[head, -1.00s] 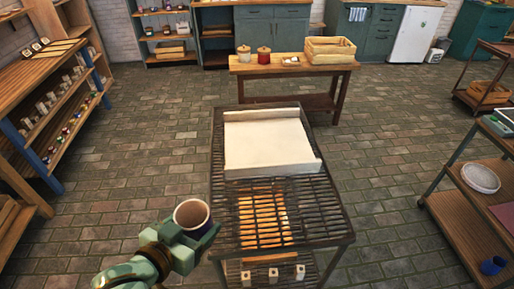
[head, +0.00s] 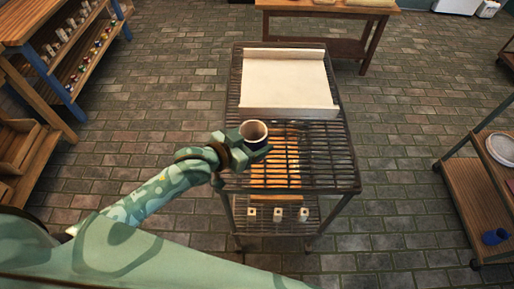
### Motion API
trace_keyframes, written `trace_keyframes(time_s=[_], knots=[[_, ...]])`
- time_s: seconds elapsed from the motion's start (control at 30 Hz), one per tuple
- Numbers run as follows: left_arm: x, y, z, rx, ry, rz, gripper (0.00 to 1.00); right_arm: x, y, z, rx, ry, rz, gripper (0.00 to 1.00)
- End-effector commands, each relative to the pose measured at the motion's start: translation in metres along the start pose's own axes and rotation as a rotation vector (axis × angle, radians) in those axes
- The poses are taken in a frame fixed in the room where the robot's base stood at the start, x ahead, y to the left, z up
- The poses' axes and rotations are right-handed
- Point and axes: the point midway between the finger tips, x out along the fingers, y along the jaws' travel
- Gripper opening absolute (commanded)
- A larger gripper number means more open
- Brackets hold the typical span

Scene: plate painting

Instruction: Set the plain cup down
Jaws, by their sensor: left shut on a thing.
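The cup (head: 254,130) has a pale rim, a brown inside and a dark outer wall. My left gripper (head: 254,146) is shut on it and holds it upright over the left side of the slatted metal rack table (head: 322,160). I cannot tell whether the cup's base touches the slats. The gripper hides part of its lower wall. My right gripper is not in view.
A white board with raised edges (head: 286,80) covers the back of the rack. Glowing orange slats (head: 280,172) lie just right of the cup. Small white posts (head: 278,214) stand on the lower shelf. A cart (head: 480,200) with a blue cup (head: 495,236) stands at right.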

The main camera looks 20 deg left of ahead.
Motion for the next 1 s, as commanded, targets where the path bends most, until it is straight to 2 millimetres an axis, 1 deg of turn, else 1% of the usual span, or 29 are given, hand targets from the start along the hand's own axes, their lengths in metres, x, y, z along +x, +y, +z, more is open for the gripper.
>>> trace_keyframes(time_s=[0.17, 0.23, 0.3, 0.4, 0.6, 0.73, 0.77, 0.8, 0.83, 1.0], knots=[[0.012, 0.001, 0.006, 0.0, 0.002, 0.0, 0.39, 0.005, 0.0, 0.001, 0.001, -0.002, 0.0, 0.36], [0.02, 0.002, 0.014, 0.0, 0.0, 0.0, 0.39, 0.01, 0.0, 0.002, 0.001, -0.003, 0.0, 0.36], [0.025, 0.001, 0.028, 0.0, -0.002, 0.0, 0.39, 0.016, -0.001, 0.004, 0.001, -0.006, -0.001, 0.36], [0.029, 0.001, 0.038, 0.001, -0.001, -0.001, 0.39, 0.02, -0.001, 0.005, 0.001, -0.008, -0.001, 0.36], [0.028, 0.001, 0.035, 0.002, 0.002, -0.001, 0.39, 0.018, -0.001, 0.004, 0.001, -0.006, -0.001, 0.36], [0.029, 0.001, 0.038, 0.001, 0.002, -0.001, 0.39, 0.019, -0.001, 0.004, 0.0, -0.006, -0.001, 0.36], [0.029, 0.001, 0.039, 0.001, 0.0, -0.001, 0.72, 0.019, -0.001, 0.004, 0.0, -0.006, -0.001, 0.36], [0.029, 0.001, 0.038, 0.001, 0.001, -0.001, 0.84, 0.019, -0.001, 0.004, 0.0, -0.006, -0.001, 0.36], [0.028, 0.001, 0.038, 0.001, 0.001, 0.0, 0.91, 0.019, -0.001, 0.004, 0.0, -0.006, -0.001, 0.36], [0.028, 0.001, 0.038, 0.001, 0.0, -0.001, 0.91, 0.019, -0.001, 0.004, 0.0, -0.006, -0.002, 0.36]])
